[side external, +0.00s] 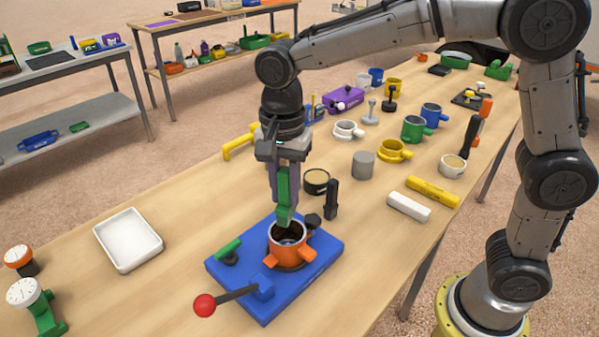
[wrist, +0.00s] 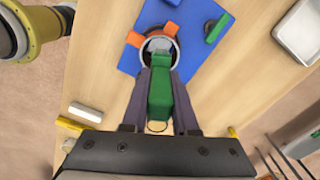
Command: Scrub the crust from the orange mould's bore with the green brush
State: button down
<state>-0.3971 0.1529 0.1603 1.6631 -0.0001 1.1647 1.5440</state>
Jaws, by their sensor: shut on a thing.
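The orange mould (side external: 288,254) stands upright on a blue base plate (side external: 325,262), its dark bore open at the top. My gripper (side external: 286,196) is shut on the green brush (side external: 283,190), which points down above the mould. The brush's lower end is at or just over the mould's mouth; I cannot tell whether it is inside the bore. In the wrist view the green brush (wrist: 160,98) lies between the fingers, and the mould (wrist: 135,39) shows just beyond its tip with a pale bore. The crust cannot be made out clearly.
A red-knobbed lever (side external: 205,305) juts from the plate's front. A black upright holder (side external: 331,198) and a dark round tin (side external: 316,181) stand close behind the mould. A white tray (side external: 128,240) lies left, with clear table around it. Several coloured moulds stand further back.

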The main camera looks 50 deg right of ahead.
aim_at(287, 216)
jog(key=shift+f, duration=3.25)
jog(key=shift+r, duration=0.1)
